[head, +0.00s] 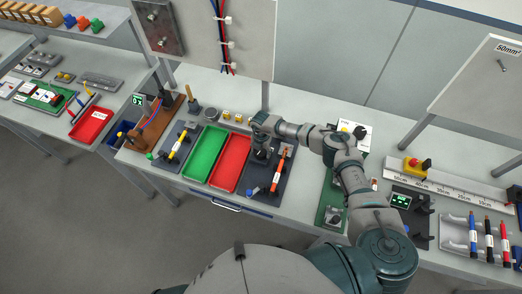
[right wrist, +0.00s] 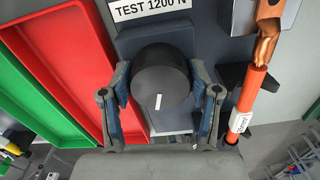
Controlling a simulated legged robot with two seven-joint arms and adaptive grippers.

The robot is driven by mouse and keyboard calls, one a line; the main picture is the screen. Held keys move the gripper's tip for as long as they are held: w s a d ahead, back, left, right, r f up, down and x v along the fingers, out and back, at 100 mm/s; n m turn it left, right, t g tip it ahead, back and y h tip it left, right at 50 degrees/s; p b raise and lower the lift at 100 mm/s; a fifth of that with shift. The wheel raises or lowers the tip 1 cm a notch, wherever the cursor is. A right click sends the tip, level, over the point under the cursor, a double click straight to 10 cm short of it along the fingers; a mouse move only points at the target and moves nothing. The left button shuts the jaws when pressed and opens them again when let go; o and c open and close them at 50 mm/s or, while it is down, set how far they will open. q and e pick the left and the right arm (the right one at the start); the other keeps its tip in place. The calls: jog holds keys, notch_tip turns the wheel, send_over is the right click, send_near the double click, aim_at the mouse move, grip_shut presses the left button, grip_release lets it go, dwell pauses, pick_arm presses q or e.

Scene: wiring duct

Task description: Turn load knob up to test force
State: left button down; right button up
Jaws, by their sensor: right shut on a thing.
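The load knob (right wrist: 161,84) is a dark round knob with a white mark, seen in the right wrist view below a label reading TEST 1200 N (right wrist: 152,8). The white mark points toward the bottom of that view. My right gripper (right wrist: 165,100) has a finger on each side of the knob and is shut on it. In the head view my right gripper (head: 262,140) is over the dark fixture (head: 255,182) beside the red tray, and hides the knob there. My left gripper is not in view.
A red tray (head: 231,163) and a green tray (head: 205,152) lie left of the gripper. An orange cable (right wrist: 253,95) with a bare copper end stands close on its right.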

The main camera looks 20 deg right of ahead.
jog(key=shift+w+d+r+m, duration=0.1)
jog(key=shift+w+r+m, duration=0.2)
jog(key=shift+m, duration=0.3)
jog(key=o, duration=0.9)
jog(key=shift+o, duration=1.3)
jog(key=shift+f, duration=0.1)
jog(key=shift+s+f, duration=0.1)
notch_tip(320, 180, up, 12)
